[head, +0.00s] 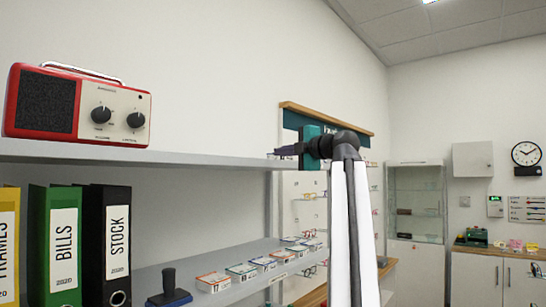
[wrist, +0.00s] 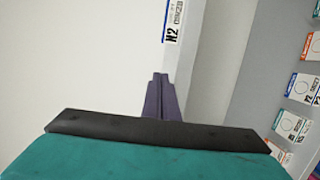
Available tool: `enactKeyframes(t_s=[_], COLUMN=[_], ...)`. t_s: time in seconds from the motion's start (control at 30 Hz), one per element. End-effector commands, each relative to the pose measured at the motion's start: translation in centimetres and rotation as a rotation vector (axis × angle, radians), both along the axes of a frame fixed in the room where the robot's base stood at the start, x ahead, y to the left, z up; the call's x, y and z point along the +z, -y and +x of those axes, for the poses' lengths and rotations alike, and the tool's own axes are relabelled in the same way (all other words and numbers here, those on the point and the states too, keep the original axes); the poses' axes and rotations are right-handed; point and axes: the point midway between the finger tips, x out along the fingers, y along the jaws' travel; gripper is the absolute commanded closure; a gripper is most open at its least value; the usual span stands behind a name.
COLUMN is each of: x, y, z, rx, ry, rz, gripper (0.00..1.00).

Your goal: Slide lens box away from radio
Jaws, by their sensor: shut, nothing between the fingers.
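The red radio (head: 75,105) with a cream front and two dark knobs stands on the upper shelf (head: 180,157) at the left of the head view. My gripper (head: 277,151) is at the right end of that shelf, well to the right of the radio. In the wrist view its purple fingers (wrist: 160,77) are shut with nothing between them. A white lens box (wrist: 174,24) marked N2 lies ahead of the fingertips, apart from them and cut off by the top edge. I cannot make out this box clearly in the head view.
Several similar lens boxes (head: 241,271) line the lower shelf, with a dark stamp-like object (head: 169,287) to their left. Binders (head: 107,245) stand below the radio. The upper shelf between radio and gripper looks clear. A glass cabinet (head: 416,210) stands farther back.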

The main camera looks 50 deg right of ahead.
Motion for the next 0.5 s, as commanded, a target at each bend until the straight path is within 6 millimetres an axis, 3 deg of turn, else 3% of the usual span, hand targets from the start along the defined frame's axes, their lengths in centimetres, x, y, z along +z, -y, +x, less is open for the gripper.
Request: enactKeyframes(t_s=[0.2, 0.5], x=[0.0, 0.1], y=[-0.3, -0.4], z=[-2.3, -2.7], rx=[0.000, 0.002], ry=[0.001, 0.000], rz=[0.000, 0.000], gripper=[1.00, 1.00])
